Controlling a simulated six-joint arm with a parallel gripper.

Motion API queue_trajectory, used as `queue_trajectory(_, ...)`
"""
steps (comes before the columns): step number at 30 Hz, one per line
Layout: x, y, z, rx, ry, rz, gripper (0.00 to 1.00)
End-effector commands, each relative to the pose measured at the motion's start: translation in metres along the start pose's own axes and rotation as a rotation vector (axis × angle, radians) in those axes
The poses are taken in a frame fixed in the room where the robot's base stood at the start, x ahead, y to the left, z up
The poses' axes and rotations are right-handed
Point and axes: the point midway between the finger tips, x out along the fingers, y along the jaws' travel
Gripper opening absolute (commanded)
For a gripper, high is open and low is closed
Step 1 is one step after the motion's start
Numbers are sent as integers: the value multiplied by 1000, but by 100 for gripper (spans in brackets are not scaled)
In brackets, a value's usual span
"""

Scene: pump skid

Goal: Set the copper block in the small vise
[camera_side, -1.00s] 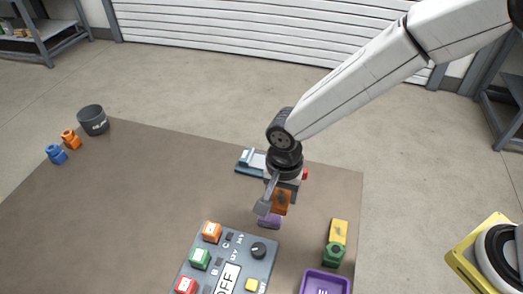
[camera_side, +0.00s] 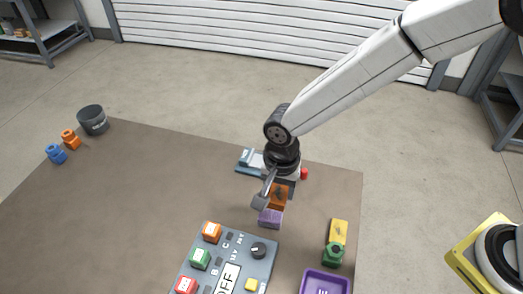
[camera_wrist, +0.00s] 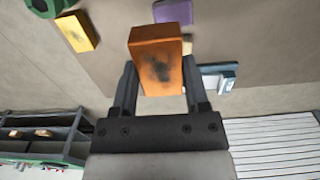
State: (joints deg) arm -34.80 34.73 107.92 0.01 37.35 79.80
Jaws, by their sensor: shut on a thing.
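The copper block (camera_side: 278,196) is orange-brown with a dark smudge. My gripper (camera_side: 270,197) is shut on it and holds it above the table, just behind a purple block in the side view. In the wrist view the copper block (camera_wrist: 157,62) sits between the two fingers of my gripper (camera_wrist: 160,88), its smudged face showing. A small blue-grey vise (camera_side: 248,161) is on the table behind and left of my gripper, partly hidden by my arm. The vise also shows right of the block in the wrist view (camera_wrist: 219,76); its jaw opening is not clear.
The purple block (camera_side: 270,218) is close in front of the held block. A control panel (camera_side: 228,262), a purple tray (camera_side: 325,282), and a yellow block (camera_side: 339,231) beside a green part (camera_side: 333,254) are nearer the camera. The table's left middle is clear.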

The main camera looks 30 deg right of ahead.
Motion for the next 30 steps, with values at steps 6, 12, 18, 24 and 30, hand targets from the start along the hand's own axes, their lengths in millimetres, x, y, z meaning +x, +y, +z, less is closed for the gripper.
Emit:
queue_trajectory(6, 3, -24, -26, 4, 0, -2, 11)
queue_trajectory(12, 8, -50, -60, 4, 0, -3, 11)
queue_trajectory(18, 14, -71, -98, 4, 0, -3, 11)
queue_trajectory(24, 19, -86, -136, 3, 0, -3, 11)
queue_trajectory(30, 24, -94, -164, 2, -1, -3, 11)
